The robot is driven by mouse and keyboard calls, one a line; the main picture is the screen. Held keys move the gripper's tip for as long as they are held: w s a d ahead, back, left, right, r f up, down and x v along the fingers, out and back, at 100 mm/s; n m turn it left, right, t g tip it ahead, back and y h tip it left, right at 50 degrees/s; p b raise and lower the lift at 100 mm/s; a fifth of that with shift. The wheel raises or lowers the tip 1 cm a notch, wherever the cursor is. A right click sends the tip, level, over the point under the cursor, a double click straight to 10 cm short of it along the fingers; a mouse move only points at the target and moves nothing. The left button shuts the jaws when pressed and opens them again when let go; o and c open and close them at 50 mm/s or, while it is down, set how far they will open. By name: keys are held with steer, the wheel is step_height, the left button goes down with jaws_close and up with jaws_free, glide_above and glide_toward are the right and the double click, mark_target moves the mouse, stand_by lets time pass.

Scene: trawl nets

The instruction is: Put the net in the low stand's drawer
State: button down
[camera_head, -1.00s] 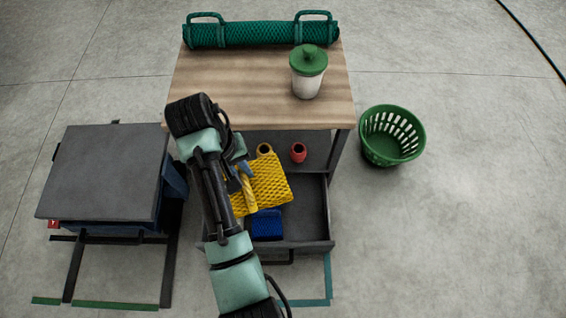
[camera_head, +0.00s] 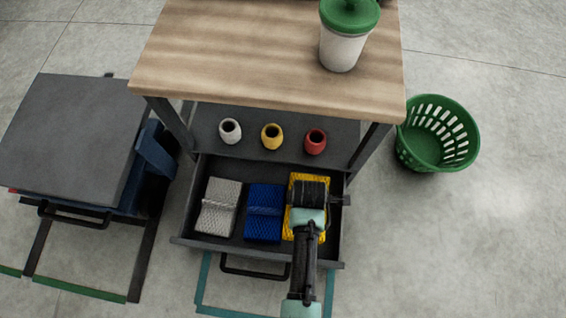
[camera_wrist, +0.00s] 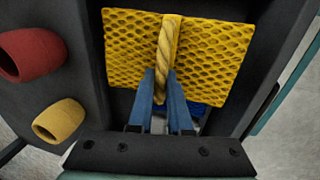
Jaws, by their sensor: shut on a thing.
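The yellow net (camera_head: 295,236) is at the right end of the open drawer (camera_head: 342,236) under the wooden-topped stand (camera_head: 230,60). My gripper (camera_wrist: 162,86) is shut on the net's twisted rope band, with its blue fingers on either side. My wrist hides much of the yellow net in the head view. A blue net (camera_head: 264,200) and a grey net (camera_head: 219,205) lie in the drawer to its left. A bit of the blue net (camera_wrist: 196,112) shows past the yellow one. I cannot tell whether the yellow net rests on the drawer floor.
White (camera_head: 230,131), yellow (camera_head: 271,136) and red (camera_head: 315,141) floats stand on the shelf behind the drawer. A green-lidded white container (camera_head: 343,45) is on the wooden top. A grey-topped unit (camera_head: 75,130) stands left, and a green basket (camera_head: 438,135) is on the floor right.

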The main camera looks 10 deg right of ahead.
steer(key=shift+f+b, duration=3.75)
steer(key=shift+f, duration=1.15)
steer(key=shift+f, duration=0.15)
steer(key=c, duration=0.8)
jaws_free()
steer(key=shift+c, duration=0.2)
steer(key=r+p, duration=0.2)
steer(key=r, duration=0.2)
steer(key=s+r+p, duration=0.1)
steer(key=r+p, duration=0.2)
steer(key=r, duration=0.1)
steer(key=s+r+p, duration=0.1)
steer(key=r+p, duration=0.2)
steer(key=shift+s+a+r, duration=0.1)
steer(key=shift+a+r, duration=0.2)
steer(key=shift+r, duration=0.1)
steer(key=shift+r+p, duration=0.15)
steer(key=shift+p, duration=0.15)
steer(key=shift+s, duration=0.15)
